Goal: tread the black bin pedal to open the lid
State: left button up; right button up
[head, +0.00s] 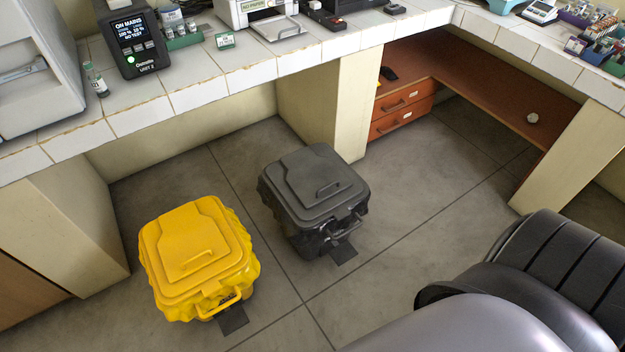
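The black bin (315,187) stands on the floor just in front of the bench, its lid shut. A handle sits on top of the lid and a bar runs along its front. Its dark flat pedal (344,253) sticks out at the front, low at the floor, with nothing on it. A black bag shows around the rim. Neither of my grippers is in the picture. Dark and grey rounded parts at the lower right look like mine.
A yellow bin (196,250) with a shut lid and its own dark pedal (233,319) stands left of the black bin. The tiled bench (180,97) and its supports close off the back. Tiled floor in front of the black bin is clear.

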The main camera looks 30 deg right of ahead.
aim_at(345, 251)
jog(key=z, duration=1.35)
